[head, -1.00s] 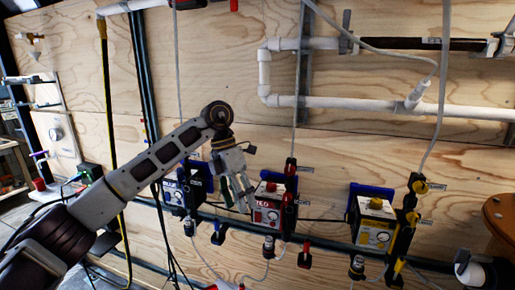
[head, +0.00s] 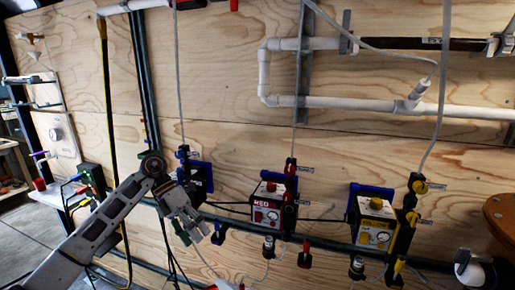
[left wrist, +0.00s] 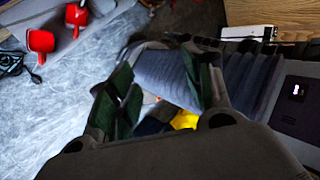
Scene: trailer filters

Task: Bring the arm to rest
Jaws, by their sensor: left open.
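My left arm comes in from the lower left in the head view. My left gripper (head: 190,226) hangs low in front of the plywood wall, near the blue unit (head: 198,177), and partly covers it. The gripper points down and to the right. In the left wrist view the left gripper's two fingers (left wrist: 157,95) are spread apart with nothing held between them.
The red unit (head: 268,204) and yellow unit (head: 374,222) are mounted right of my gripper. White pipes (head: 390,104) run along the upper right wall. Hoses and cables hang around the units.

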